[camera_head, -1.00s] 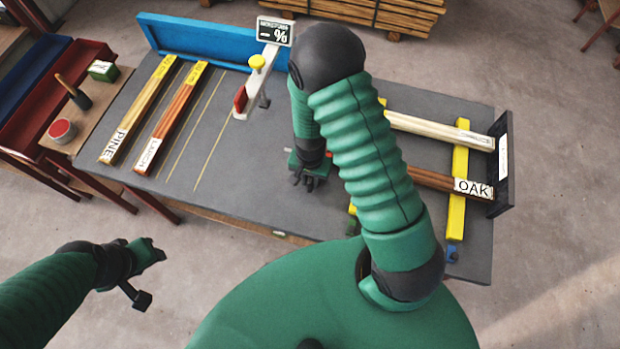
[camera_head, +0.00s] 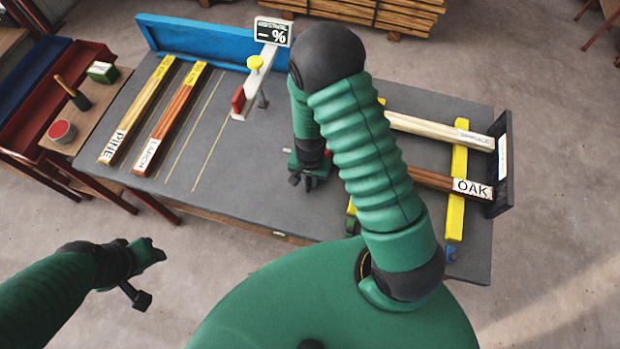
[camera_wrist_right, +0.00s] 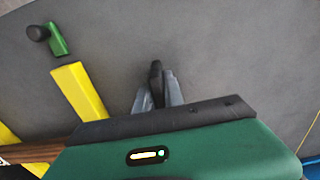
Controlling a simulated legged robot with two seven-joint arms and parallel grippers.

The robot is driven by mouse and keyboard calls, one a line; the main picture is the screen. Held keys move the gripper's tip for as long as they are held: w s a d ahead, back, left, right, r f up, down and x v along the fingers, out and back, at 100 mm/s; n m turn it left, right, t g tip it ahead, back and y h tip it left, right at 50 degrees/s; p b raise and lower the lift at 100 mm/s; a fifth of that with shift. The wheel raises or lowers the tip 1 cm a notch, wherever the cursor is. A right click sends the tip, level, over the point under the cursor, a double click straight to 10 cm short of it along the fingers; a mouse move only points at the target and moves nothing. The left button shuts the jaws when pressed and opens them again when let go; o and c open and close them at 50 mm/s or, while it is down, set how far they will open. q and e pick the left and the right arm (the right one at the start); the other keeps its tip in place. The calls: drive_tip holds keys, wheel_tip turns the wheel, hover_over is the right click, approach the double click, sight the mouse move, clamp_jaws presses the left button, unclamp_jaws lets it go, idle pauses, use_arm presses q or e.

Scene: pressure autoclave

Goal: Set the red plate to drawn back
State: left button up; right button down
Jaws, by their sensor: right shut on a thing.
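The red plate (camera_head: 238,101) stands at the near end of a pale bar with a yellow knob (camera_head: 255,62) and a "- %" display (camera_head: 273,31), in the head view. My right gripper (camera_head: 302,181) is low over the grey table, to the right of and nearer than the plate, and apart from it. In the right wrist view, its fingers (camera_wrist_right: 156,88) are shut on a small dark thing (camera_wrist_right: 155,70), too small to identify. My left gripper (camera_head: 152,254) hangs off the table's near left side; its fingers are too small to read.
Pine (camera_head: 135,115) and larch (camera_head: 170,118) strips lie at left, and an oak strip (camera_head: 440,181) at right across yellow bars (camera_head: 457,165). A green lever with a black knob (camera_wrist_right: 37,33) is beside one bar. A blue fence (camera_head: 195,45) edges the back.

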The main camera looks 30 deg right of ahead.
drive_tip(key=shift+w+d+r, duration=0.15)
drive_tip(key=shift+w+d, duration=0.05)
drive_tip(key=shift+w, duration=0.15)
drive_tip(key=shift+w+a, duration=0.2)
drive_tip(key=w+a+p, duration=0.1)
drive_tip(key=w+a, duration=0.5)
drive_tip(key=w, duration=0.1)
drive_tip(key=shift+w+a+p, duration=0.2)
drive_tip(key=shift+a+p, duration=0.05)
drive_tip(key=shift+p, duration=0.15)
drive_tip(key=shift+d, duration=0.1)
drive_tip(key=c, duration=1.6)
unclamp_jaws()
drive_tip(key=shift+o, duration=0.8)
drive_tip(key=shift+w, duration=0.1)
drive_tip(key=shift+a, duration=0.25)
